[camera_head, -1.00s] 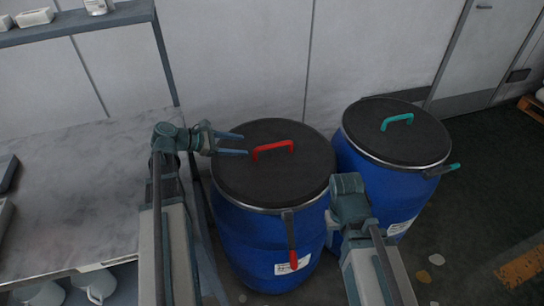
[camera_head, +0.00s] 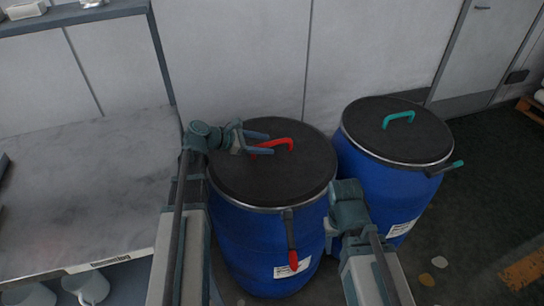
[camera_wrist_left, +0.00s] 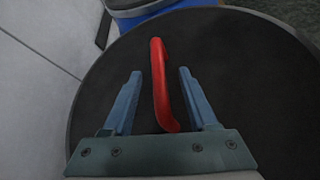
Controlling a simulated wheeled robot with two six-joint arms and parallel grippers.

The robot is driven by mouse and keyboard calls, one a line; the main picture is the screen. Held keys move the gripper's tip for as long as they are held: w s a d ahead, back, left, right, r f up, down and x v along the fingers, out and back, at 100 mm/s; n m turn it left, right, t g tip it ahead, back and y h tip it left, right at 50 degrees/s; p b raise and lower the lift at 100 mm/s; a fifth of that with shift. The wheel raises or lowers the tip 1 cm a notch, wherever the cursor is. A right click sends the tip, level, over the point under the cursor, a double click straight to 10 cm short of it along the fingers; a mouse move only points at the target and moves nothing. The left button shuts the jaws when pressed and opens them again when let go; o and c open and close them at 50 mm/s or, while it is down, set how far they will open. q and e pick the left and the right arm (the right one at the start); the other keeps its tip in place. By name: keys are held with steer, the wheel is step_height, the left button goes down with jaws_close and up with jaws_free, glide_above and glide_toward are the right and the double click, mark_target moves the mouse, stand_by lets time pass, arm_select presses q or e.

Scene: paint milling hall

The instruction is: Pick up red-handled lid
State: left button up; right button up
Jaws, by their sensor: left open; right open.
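The red-handled lid (camera_head: 240,182) is a dark round lid with a metal rim, lying on a blue drum. Its red handle (camera_head: 276,145) arches up from its middle. My left gripper (camera_head: 268,142) is over the lid at the handle's left end, its fingers open. In the left wrist view the red handle (camera_wrist_left: 161,88) stands between the two open fingers (camera_wrist_left: 158,92), with a gap on each side. My right gripper (camera_head: 331,235) is low in front of the drums; its fingers are mostly hidden by its own arm.
A second blue drum (camera_head: 358,178) with a dark lid and teal handle (camera_head: 398,118) stands close on the right. The first drum (camera_head: 245,240) has a red-tipped clamp lever (camera_head: 292,259) at its front. A marble-topped table (camera_head: 90,190) is at left, and a wall is behind.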

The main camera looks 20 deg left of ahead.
mark_target(272, 144)
arm_select(q)
steer(key=b+x, duration=0.1)
steer(key=x, duration=0.2)
steer(key=shift+w+d, duration=0.15)
steer(key=shift+r, duration=0.1)
jaws_close()
stand_by(1.1)
